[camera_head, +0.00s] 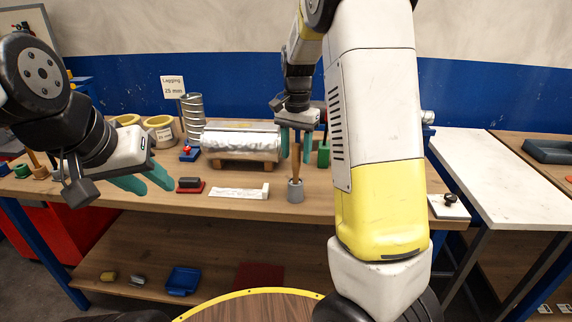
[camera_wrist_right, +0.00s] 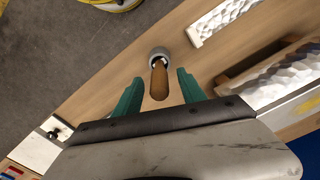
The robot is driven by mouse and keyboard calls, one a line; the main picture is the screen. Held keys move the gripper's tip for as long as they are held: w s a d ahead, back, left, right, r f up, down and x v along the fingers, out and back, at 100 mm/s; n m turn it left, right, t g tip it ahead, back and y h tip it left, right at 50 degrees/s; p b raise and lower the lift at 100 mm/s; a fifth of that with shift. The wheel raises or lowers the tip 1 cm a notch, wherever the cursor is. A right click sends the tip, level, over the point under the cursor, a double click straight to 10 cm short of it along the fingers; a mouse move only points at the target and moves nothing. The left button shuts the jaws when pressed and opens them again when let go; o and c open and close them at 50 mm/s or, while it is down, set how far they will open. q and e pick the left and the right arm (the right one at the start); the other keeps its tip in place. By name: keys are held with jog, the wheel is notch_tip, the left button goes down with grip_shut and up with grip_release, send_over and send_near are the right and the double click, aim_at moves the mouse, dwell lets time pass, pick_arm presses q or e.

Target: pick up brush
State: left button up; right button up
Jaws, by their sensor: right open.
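A brush with a brown wooden handle (camera_head: 296,163) stands upright in a small grey cup (camera_head: 295,190) near the table's front edge; its lower end is hidden in the cup. In the right wrist view the handle (camera_wrist_right: 159,82) points up toward the camera from the cup (camera_wrist_right: 158,53). My right gripper (camera_head: 296,155) is open above the cup. Its teal fingers are on either side of the handle, with gaps showing in the wrist view (camera_wrist_right: 160,82). My left gripper (camera_head: 157,190) is open and empty at the left, over the table's front edge.
A silver-wrapped duct on a wooden cradle (camera_head: 242,162) lies behind the cup. A white strip (camera_head: 238,193) and a red-and-black block (camera_head: 190,186) lie left of it. A green container (camera_head: 323,156) stands behind right. Another wooden-handled item (camera_head: 33,160) stands far left.

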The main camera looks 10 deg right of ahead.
aim_at(296, 172)
jog(key=shift+f, duration=1.45)
grip_shut()
